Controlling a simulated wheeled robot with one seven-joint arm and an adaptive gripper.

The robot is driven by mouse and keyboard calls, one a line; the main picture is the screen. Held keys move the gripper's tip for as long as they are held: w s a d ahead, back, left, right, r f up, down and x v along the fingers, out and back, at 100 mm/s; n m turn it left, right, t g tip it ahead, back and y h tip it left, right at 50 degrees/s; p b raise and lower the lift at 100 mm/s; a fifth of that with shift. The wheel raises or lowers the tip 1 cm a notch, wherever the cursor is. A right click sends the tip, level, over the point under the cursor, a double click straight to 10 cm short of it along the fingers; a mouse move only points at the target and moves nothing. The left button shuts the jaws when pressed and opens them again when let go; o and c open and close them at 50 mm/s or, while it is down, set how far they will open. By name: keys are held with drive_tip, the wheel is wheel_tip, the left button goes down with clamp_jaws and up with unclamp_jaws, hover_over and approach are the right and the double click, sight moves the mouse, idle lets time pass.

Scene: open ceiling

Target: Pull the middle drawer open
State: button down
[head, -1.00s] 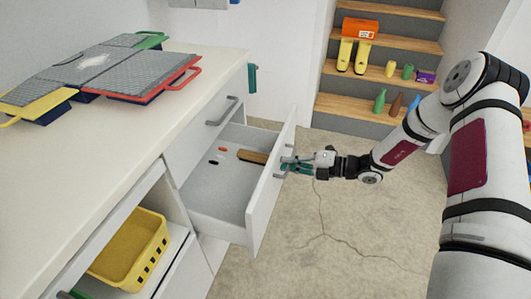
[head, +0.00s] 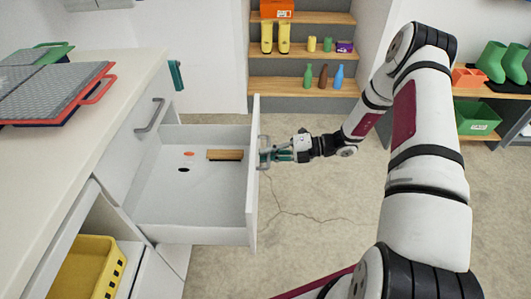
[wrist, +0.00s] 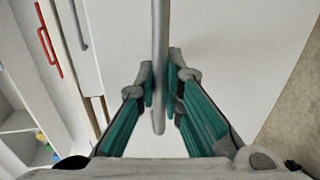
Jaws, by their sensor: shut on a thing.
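The open drawer (head: 190,234) stands far out of the white cabinet, below a closed drawer front with a grey handle (head: 149,115). A wooden block (head: 225,155), an orange-red item (head: 189,154) and a dark item (head: 184,170) lie inside it. My gripper (head: 268,154) is at the outer face of the drawer front. In the wrist view its teal fingers (wrist: 161,95) are shut on the grey bar handle (wrist: 159,50). The fingers cover part of the handle.
A yellow basket (head: 88,268) sits in the open cabinet bay at the lower left. Grey trays (head: 55,92) with coloured handles lie on the countertop (head: 75,150). Shelves (head: 300,84) with boots and bottles stand at the back. The floor (head: 320,215) right of the drawer is clear.

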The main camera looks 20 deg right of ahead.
drive_tip(key=c, duration=2)
unclamp_jaws()
drive_tip(key=shift+o, duration=0.2)
drive_tip(key=v, duration=1.2)
